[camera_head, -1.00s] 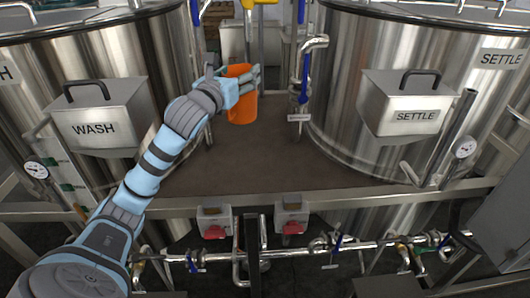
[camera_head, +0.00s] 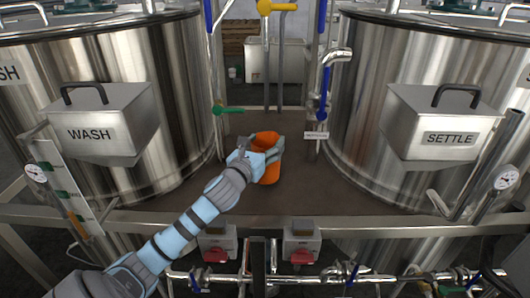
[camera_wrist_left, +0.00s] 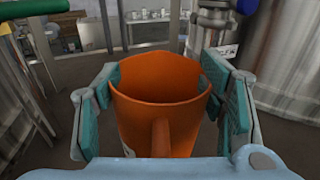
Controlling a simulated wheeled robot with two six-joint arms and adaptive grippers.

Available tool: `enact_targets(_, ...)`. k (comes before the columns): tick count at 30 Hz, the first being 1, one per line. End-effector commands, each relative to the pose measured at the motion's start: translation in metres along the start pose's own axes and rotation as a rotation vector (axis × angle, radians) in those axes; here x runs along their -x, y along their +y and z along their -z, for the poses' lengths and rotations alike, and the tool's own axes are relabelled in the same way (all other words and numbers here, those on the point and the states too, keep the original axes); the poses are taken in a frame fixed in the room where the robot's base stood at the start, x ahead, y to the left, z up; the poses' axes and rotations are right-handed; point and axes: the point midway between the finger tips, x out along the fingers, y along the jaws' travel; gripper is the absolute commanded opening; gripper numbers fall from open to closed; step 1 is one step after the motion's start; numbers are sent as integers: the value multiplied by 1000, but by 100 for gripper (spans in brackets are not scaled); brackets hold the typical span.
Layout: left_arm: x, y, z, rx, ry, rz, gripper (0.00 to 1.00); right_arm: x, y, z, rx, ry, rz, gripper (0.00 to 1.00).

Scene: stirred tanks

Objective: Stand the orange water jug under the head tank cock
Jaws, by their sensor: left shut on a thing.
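The orange water jug (camera_head: 267,174) is over the brown deck between the two big steel tanks, its open mouth up. My left gripper (camera_head: 264,155) is shut on it. In the left wrist view the jug (camera_wrist_left: 160,95) sits between the two teal finger pads, its handle towards my wrist. I cannot tell whether its base touches the deck. A cock with a blue lever (camera_head: 325,85) and a small label stands to the right behind the jug. A yellow handle (camera_head: 277,7) is higher up at the back. No readable label shows which is the head tank cock. My right gripper is out of view.
The WASH tank (camera_head: 165,100) is on the left and the SETTLE tank (camera_head: 365,80) on the right. A green-handled valve (camera_head: 228,110) juts out behind the jug's left. A steel rail (camera_head: 380,222) runs along the deck's front. Bare deck (camera_head: 300,195) lies in front of the jug.

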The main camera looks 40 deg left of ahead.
Motion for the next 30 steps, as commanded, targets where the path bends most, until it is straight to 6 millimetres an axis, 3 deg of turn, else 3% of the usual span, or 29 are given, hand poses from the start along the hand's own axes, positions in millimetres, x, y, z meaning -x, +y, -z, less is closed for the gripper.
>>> enact_targets(1,0,0,13,0,1,0,6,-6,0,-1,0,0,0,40)
enact_targets(3,0,0,19,-1,0,1,6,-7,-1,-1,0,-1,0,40)
enact_targets(12,0,0,20,-1,-1,1,6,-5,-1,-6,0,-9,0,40)
enact_targets(13,0,0,20,-1,0,1,68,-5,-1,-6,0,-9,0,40)
enact_targets(16,0,0,20,-1,0,0,84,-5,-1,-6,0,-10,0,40)
enact_targets(27,0,0,17,-1,0,0,84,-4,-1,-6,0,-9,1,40)
enact_targets(30,9,1,18,-5,3,0,84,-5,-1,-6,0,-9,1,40)
